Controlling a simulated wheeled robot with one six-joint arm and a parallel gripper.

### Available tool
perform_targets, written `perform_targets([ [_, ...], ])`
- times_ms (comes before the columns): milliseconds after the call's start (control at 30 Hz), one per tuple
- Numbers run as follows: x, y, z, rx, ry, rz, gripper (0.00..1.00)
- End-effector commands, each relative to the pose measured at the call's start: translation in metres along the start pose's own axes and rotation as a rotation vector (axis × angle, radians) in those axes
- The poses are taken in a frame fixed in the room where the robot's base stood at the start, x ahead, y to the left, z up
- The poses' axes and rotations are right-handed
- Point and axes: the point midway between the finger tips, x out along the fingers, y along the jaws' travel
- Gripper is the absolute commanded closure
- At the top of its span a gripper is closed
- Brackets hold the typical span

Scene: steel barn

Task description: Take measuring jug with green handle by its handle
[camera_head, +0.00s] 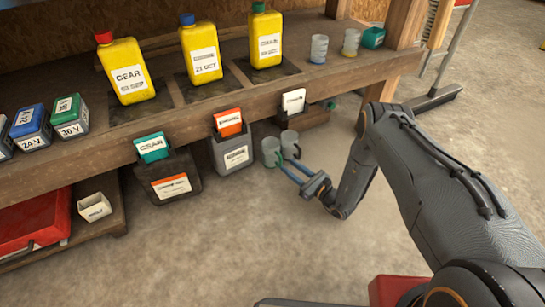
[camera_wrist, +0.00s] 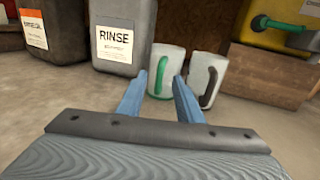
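The measuring jug with the green handle (camera_wrist: 158,55) is a pale cup standing upright on the floor, its handle facing my gripper in the wrist view. It also shows in the head view as the left one of two jugs (camera_head: 270,151). A similar jug with a dark handle (camera_wrist: 204,68) stands just to its right. My gripper (camera_wrist: 159,80) is open, its blue fingers pointing at the jugs. The green handle appears between the fingertips, with the right finger near the gap between the jugs. Whether the fingers reach around the handle I cannot tell.
A grey rinse canister (camera_wrist: 122,35) stands close on the left of the jugs. A yellow container (camera_wrist: 258,30) stands on a wooden block (camera_wrist: 262,75) at right. The workbench edge (camera_head: 200,125) overhangs nearby, with bottles above. Floor on my side is clear.

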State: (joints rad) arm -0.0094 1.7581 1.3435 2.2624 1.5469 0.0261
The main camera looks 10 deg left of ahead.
Motion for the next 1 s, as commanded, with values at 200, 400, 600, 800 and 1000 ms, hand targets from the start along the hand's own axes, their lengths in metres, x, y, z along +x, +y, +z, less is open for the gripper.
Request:
perform_targets([
  [200,0.015,0.000,-0.002,0.000,0.001,0.002,0.67],
  [400,0.038,-0.001,-0.007,-0.001,0.000,0.004,0.67],
  [600,0.060,0.000,-0.007,0.000,0.002,0.003,0.67],
  [800,0.060,0.000,-0.005,0.001,0.002,0.002,0.67],
  [1000,0.060,0.000,-0.005,0.001,0.002,0.003,0.99],
])
